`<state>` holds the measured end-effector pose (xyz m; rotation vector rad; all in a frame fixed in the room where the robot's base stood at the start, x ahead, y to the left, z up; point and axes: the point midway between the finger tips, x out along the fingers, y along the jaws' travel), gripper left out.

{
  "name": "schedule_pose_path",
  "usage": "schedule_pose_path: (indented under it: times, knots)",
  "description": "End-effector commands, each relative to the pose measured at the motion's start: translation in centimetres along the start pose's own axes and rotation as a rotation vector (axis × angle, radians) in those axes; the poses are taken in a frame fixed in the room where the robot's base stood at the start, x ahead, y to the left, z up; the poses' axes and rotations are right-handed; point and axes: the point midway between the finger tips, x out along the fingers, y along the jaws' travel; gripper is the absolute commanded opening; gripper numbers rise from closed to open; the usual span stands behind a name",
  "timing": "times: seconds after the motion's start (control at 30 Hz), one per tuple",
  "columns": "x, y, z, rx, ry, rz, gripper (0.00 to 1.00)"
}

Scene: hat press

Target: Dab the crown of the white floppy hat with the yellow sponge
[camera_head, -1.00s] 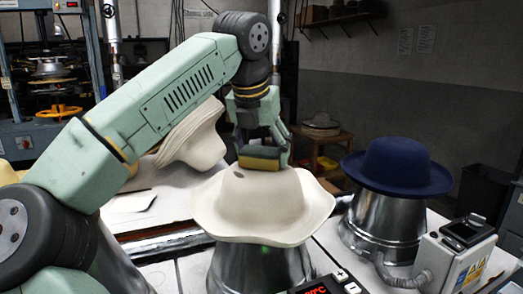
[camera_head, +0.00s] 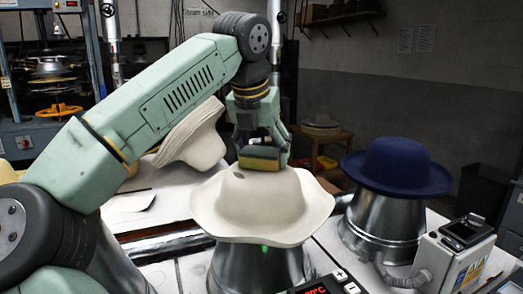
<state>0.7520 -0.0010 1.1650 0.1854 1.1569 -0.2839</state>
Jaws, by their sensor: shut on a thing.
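The white floppy hat (camera_head: 262,206) sits brim down on a metal hat block (camera_head: 258,268) in the middle of the head view. My gripper (camera_head: 261,150) points down over its crown and is shut on the yellow sponge (camera_head: 259,163), which has a dark upper layer. The sponge is right at the top of the crown; I cannot tell whether it touches the felt. A small dark spot (camera_head: 238,174) shows on the crown just left of the sponge.
A navy hat (camera_head: 397,166) sits on another metal block (camera_head: 385,225) at the right, beside a grey control box (camera_head: 452,258). Another pale hat (camera_head: 195,140) stands tilted behind my arm. A red-lit display (camera_head: 318,290) is at the front edge.

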Motion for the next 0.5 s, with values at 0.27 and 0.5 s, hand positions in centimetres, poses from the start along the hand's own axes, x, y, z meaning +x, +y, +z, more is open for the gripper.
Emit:
schedule_pose_path:
  times: [0.27,0.5]
  knots:
    - [-2.2,0.0,1.0,0.0,0.0,0.0,0.47]
    - [-4.0,0.0,1.7,0.0,-0.001,0.0,0.47]
